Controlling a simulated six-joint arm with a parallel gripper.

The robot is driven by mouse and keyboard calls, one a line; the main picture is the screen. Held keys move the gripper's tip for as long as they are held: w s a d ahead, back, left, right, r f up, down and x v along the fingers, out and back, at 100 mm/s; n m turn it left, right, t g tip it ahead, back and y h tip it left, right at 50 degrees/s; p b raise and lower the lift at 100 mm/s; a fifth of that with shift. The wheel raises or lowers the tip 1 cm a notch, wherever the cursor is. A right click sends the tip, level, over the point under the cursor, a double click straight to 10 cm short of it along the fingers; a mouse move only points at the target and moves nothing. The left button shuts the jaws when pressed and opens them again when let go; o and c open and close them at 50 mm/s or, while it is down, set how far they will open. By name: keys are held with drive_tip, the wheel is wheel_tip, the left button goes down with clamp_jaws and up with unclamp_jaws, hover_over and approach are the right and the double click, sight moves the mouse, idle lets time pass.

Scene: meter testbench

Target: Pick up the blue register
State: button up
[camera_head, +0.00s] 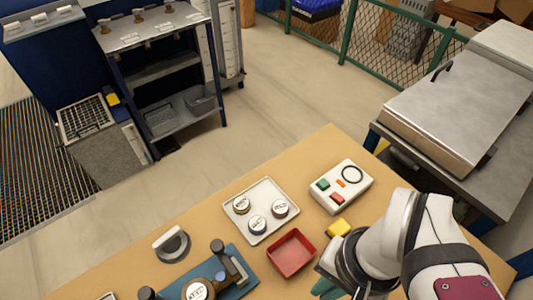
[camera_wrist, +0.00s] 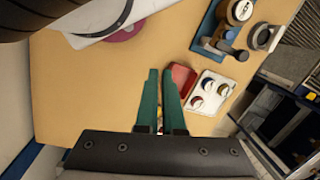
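The blue register (camera_head: 257,224) is a small round white-faced piece with a bluish rim. It lies on a pale tray (camera_head: 288,191) beside a yellow-rimmed register (camera_head: 242,204) and a red-rimmed register (camera_head: 280,208). In the wrist view the blue register (camera_wrist: 207,84) is right of my gripper (camera_wrist: 160,72), with the tray (camera_wrist: 217,73) around it. My gripper's green fingers are apart, with nothing visible held between them. In the head view only part of a green finger (camera_head: 327,289) shows at the bottom; my arm hides the rest.
A red bin (camera_head: 291,254) stands between the tray and my arm. A control box (camera_head: 341,187) with buttons and a yellow block (camera_head: 339,228) are to its right. A blue-based fixture (camera_head: 236,273) holding a meter is at the front.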

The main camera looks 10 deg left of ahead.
drive_tip(key=o, duration=1.3)
drive_tip(key=m+h, duration=0.2)
drive_tip(key=m, duration=1.5)
hover_over(257, 223)
wheel_tip(257, 223, down, 5)
wheel_tip(257, 223, down, 16)
drive_tip(key=shift+r, duration=0.25)
